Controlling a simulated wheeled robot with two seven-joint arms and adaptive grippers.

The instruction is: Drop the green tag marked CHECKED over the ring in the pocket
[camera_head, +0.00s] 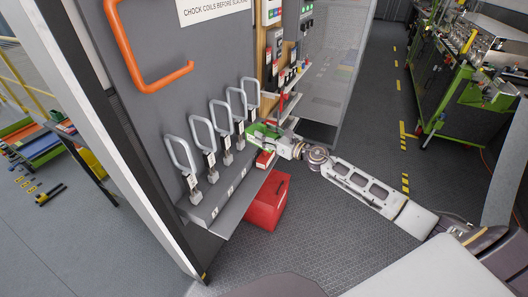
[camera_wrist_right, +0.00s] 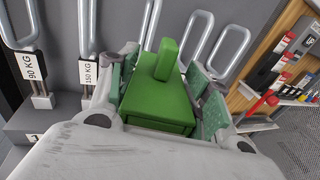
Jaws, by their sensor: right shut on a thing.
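A green block-like piece with a raised green tab, apparently the tag, is between the fingers of my right gripper (camera_head: 275,140). The tag (camera_wrist_right: 158,104) fills the middle of the right wrist view and shows small in the head view (camera_head: 262,131). No CHECKED lettering is readable. Several grey metal loops (camera_head: 181,156) stand upright in a row on a grey ledge (camera_head: 216,205), with white weight labels. Two loops in the right wrist view read 90 KG and 150 KG. The gripper is beside the far right end of the row. My left gripper is out of view.
A red box (camera_head: 267,203) stands on the floor below the ledge. An orange handle (camera_head: 127,55) sits on the grey panel above. A wooden board (camera_head: 268,70) with small devices and shelves is behind the gripper. Floor to the right is open up to a green workbench (camera_head: 455,90).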

